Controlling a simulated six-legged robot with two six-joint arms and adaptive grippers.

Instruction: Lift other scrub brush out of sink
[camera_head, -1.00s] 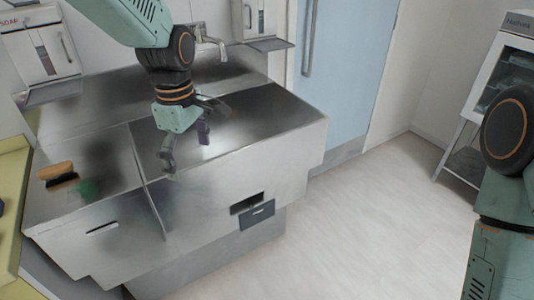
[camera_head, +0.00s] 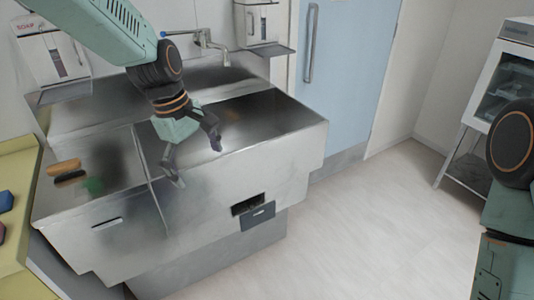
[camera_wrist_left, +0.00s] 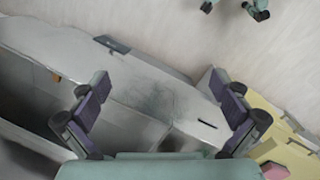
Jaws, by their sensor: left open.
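A scrub brush (camera_head: 63,167) with a tan back lies in the left basin of the steel sink (camera_head: 190,205). Dark bristles show along its near side. A blurred green item (camera_head: 93,185) lies beside it. My left gripper (camera_head: 196,162) is open and empty, over the front of the sink near the divider, to the right of the brush and apart from it. In the left wrist view both fingers of my left gripper (camera_wrist_left: 160,115) are spread with nothing between them. The brush's tan back is not seen there. My right gripper is outside the head view.
A yellow counter (camera_head: 20,165) with a blue item (camera_head: 6,201) adjoins the sink on the left. A faucet (camera_head: 210,42) stands behind the right basin. A small orange patch (camera_wrist_left: 56,77) shows in the wrist view, unclear what.

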